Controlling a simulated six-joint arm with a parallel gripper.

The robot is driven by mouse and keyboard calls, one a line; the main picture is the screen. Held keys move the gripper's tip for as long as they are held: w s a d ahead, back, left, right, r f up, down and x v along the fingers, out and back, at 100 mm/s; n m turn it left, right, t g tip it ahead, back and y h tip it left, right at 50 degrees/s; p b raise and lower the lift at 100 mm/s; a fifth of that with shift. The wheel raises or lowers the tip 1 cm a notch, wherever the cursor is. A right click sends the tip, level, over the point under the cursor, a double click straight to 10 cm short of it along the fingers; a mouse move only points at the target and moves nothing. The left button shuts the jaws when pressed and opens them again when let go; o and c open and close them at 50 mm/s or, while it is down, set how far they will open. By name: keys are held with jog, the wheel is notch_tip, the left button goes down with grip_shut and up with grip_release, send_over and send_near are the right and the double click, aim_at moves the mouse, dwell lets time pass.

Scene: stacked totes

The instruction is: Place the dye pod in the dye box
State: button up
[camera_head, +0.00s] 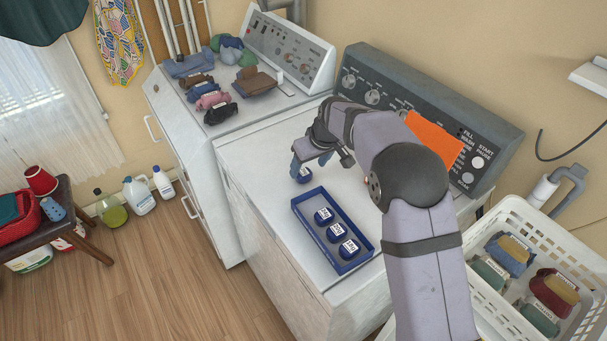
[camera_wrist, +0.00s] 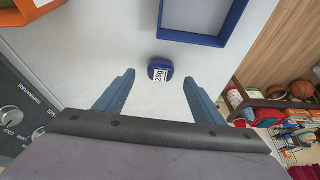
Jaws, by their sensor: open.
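The dye pod (camera_wrist: 160,71) is a small dark blue piece with a white label. It sits on the white machine top, outside the box. In the head view the pod (camera_head: 303,176) is partly hidden by my gripper (camera_head: 309,162). In the wrist view my gripper (camera_wrist: 160,98) is open, its blue fingers spread to either side, with the pod centred just beyond the fingertips and not touched. The dye box (camera_head: 301,208) is a shallow blue tray holding three similar labelled pods. Part of the box (camera_wrist: 198,42) shows at the top of the wrist view.
A control panel (camera_head: 360,72) stands at the back, with an orange item (camera_head: 436,138) before it. A white basket (camera_head: 510,206) of labelled bundles is at the right. Folded cloths (camera_head: 212,98) lie on the left machine. Bare white top surrounds the pod.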

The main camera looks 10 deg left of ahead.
aim_at(304, 173)
jog(key=shift+p+x, duration=1.4)
jog(key=shift+x, duration=1.05)
jog(key=shift+a, duration=0.2)
jog(key=shift+c, duration=0.7)
jog(key=c, duration=1)
jog(key=shift+c, duration=0.5)
jog(key=shift+r, duration=0.15)
